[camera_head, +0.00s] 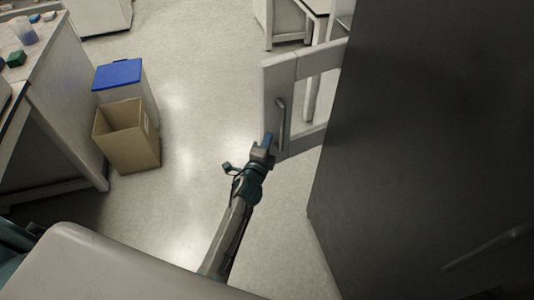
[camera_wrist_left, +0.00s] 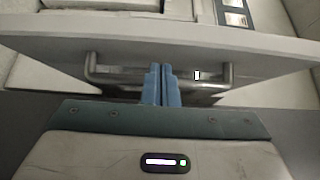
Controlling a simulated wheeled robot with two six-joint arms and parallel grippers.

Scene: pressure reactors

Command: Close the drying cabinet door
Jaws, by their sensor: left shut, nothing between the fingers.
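The drying cabinet (camera_head: 430,130) is a large dark block on the right of the head view. Its light grey framed door (camera_head: 275,95) with a window stands open, sticking out to the left from the cabinet's far side. A vertical bar handle (camera_head: 281,125) is on the door. My left gripper (camera_head: 266,141) is at the door's lower left edge, beside the handle. In the left wrist view its blue fingers (camera_wrist_left: 161,84) are together with nothing between them, in front of the handle (camera_wrist_left: 108,72). Whether they touch the handle or door is unclear. My right gripper does not show.
A cardboard box (camera_head: 128,140) and a bin with a blue lid (camera_head: 119,75) stand on the floor at the left, by a lab bench (camera_head: 60,120). More benches stand at the back. The pale floor (camera_head: 195,90) between box and door is clear.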

